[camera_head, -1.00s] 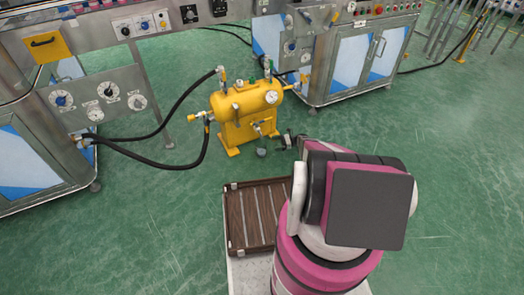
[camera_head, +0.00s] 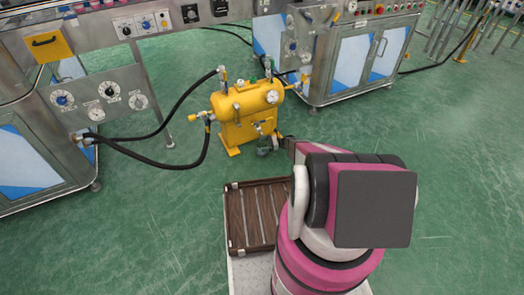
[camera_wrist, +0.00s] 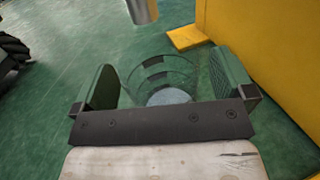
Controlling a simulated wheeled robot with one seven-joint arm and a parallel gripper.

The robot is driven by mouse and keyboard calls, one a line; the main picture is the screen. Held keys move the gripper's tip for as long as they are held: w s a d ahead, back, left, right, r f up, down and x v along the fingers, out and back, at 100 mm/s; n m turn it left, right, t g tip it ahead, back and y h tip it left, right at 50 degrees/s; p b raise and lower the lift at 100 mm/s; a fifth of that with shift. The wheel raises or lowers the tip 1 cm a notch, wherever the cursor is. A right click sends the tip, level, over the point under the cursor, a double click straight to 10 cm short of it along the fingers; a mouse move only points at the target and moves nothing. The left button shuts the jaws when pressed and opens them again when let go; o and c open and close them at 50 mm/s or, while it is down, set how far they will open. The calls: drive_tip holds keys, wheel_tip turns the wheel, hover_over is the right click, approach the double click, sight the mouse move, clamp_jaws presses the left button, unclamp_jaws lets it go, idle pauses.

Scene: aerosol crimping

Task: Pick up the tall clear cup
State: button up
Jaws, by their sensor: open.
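The tall clear cup (camera_wrist: 160,72) stands on the green floor in the wrist view, see-through, with its round rim and pale base (camera_wrist: 169,97) showing. My gripper (camera_wrist: 165,84) is open, with one dark green finger on each side of the cup. Small gaps seem to show between the fingers and the cup wall. In the head view my gripper (camera_head: 279,141) is at the foot of the yellow tank. The cup (camera_head: 264,150) is small and hard to make out there, and partly hidden by the gripper.
The yellow tank (camera_head: 247,108) on its stand is close by the gripper, and its yellow side (camera_wrist: 280,45) fills the wrist view's right. A metal cylinder (camera_wrist: 143,11) is above the cup there. A brown slatted tray (camera_head: 237,222) is nearer me. Black hoses (camera_head: 180,165) run left.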

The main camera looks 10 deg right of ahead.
drive_tip(key=shift+a, duration=0.6)
drive_tip(key=c, duration=1.1)
drive_tip(key=shift+o, duration=0.2)
drive_tip(key=shift+r, duration=0.1)
